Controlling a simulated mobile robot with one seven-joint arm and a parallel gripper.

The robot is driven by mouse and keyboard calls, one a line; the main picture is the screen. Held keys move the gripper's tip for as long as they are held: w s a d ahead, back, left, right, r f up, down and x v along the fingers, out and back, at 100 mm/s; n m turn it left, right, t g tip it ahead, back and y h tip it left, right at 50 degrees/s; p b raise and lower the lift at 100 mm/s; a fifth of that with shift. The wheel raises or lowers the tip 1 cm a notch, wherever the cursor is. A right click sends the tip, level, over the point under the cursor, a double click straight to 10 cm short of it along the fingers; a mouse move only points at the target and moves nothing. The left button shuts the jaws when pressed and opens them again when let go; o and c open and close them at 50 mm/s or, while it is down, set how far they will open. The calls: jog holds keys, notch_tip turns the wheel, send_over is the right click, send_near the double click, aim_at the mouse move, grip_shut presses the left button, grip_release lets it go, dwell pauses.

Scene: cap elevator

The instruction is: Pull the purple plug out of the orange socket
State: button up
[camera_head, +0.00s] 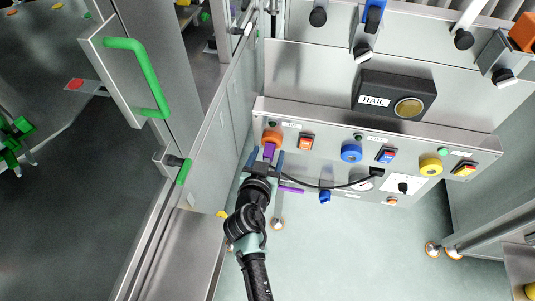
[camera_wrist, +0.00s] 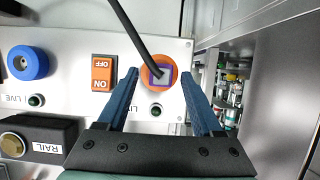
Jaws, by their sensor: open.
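The purple plug (camera_head: 269,151) sits at the orange socket (camera_head: 272,137), at the left end of the sloped grey panel. In the wrist view the plug (camera_wrist: 161,76) is a purple-edged square seen end-on inside the orange socket ring (camera_wrist: 173,66). A black cable (camera_wrist: 127,25) runs from it. My gripper (camera_head: 267,154) is open at the plug. In the wrist view the blue fingers of my gripper (camera_wrist: 162,73) stand on either side of the plug, with gaps visible. Whether they touch it is hard to tell.
The panel also has a blue socket (camera_head: 351,153), a yellow socket (camera_head: 430,167) and several rocker switches. A black RAIL box (camera_head: 393,95) stands behind. A cabinet door with a green handle (camera_head: 150,75) is on the left. The cable droops across the panel front.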

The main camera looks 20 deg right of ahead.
grip_shut()
jog(key=shift+s+a, duration=0.15)
jog(key=shift+s, duration=0.05)
dwell(0.6)
jog(key=shift+s+a+b, duration=0.15)
jog(key=shift+s+a, duration=0.5)
jog(key=shift+s, duration=0.3)
jog(key=shift+s+a+b, duration=0.15)
jog(key=shift+s+a, duration=0.45)
jog(key=shift+s, duration=0.3)
